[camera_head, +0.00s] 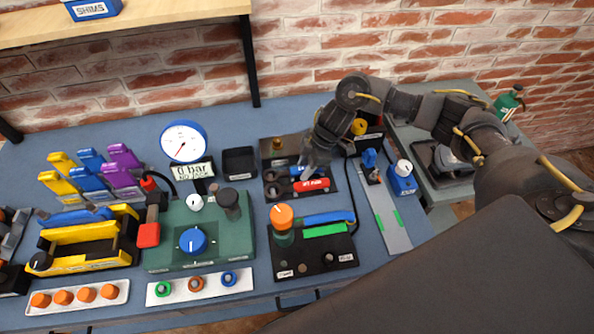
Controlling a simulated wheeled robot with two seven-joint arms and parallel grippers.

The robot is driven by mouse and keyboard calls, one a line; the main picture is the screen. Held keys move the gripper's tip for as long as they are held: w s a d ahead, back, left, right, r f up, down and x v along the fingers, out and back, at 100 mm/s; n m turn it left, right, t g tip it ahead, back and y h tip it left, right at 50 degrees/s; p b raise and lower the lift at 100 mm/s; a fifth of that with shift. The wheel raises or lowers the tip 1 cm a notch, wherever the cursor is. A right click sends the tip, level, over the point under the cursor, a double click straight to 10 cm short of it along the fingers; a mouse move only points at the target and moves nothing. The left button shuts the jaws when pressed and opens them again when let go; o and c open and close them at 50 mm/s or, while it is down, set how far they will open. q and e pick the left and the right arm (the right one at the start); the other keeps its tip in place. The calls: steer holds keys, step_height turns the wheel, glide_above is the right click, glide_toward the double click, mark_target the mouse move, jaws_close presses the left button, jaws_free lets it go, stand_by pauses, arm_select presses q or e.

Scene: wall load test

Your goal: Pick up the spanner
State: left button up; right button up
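My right arm comes in from the right, and its gripper (312,168) points down over a dark tray (334,192) in the middle of the blue bench. Under and beside the fingertips lie a red-handled tool (313,185) with small white lettering and a blue one partly hidden behind the gripper. These look like spanners with dark round ends at the left, but they are too small to be sure. I cannot tell whether the fingers touch either one or how far apart they are. My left gripper is not in view.
Left of the tray stand a green block with a blue knob (193,241), a pressure gauge (184,142) and a yellow caddy (84,245). A black panel with an orange knob (282,216) is in front. A grey strip (388,218) lies to the right. A brick wall closes the back.

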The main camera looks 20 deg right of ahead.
steer(key=shift+c, duration=0.2)
jaws_close()
step_height(320, 180, up, 10)
steer(key=r, duration=0.1)
steer(key=s+a+r+m+t, duration=0.1)
steer(key=s+a+r+m, duration=0.1)
steer(key=s+r+m, duration=0.2)
steer(key=s+b, duration=0.1)
steer(key=s, duration=0.2)
steer(key=shift+s+a+r+h, duration=0.15)
steer(key=shift+a+r+h, duration=0.05)
steer(key=shift+a+h, duration=0.15)
